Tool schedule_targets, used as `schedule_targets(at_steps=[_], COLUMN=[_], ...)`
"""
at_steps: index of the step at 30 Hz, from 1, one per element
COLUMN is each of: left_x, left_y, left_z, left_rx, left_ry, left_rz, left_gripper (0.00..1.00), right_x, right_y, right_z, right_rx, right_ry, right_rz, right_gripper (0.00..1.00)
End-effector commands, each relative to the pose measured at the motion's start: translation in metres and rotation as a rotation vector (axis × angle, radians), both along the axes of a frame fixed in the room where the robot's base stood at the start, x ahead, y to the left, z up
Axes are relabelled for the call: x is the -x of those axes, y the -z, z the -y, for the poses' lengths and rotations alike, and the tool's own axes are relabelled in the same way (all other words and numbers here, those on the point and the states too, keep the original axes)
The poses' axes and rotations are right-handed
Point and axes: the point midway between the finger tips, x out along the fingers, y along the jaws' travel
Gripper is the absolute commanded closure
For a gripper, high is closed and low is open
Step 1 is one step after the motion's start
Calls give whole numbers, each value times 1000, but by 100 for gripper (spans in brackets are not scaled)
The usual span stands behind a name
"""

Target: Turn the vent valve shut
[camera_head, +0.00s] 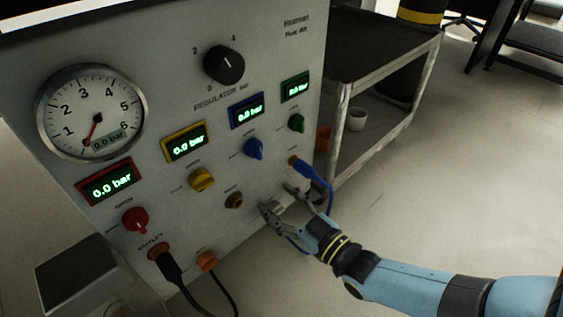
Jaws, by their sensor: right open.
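A grey upright panel (225,130) carries several coloured valve knobs: red (135,219), yellow (201,180), blue (253,149) and green (296,122). The small lettering is too blurred to tell which control is the vent valve. My right gripper (280,198) comes in from the lower right. It is open, with its fingertips close to the lower right part of the panel. A small pale shape shows between the fingers, partly hidden; I cannot tell whether they touch it. My left gripper is out of view.
Several displays read 0.0 bar. A blue hose (320,186) hangs beside my right gripper; a black cable (172,272) leaves the outlet.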

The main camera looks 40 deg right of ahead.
Motion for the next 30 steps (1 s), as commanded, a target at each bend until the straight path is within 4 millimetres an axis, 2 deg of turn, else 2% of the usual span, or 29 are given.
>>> schedule_targets(at_steps=[6,12,30], left_x=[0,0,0], left_y=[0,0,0], left_z=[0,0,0], left_rx=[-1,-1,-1], left_ry=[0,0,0], left_rz=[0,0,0], left_gripper=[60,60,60], right_x=[1,1,0], right_y=[-36,-56,-60], right_z=[0,0,0], right_rx=[0,1,1], right_ry=[-1,-1,-1], right_rz=[2,0,-1], right_gripper=[44,44,44])
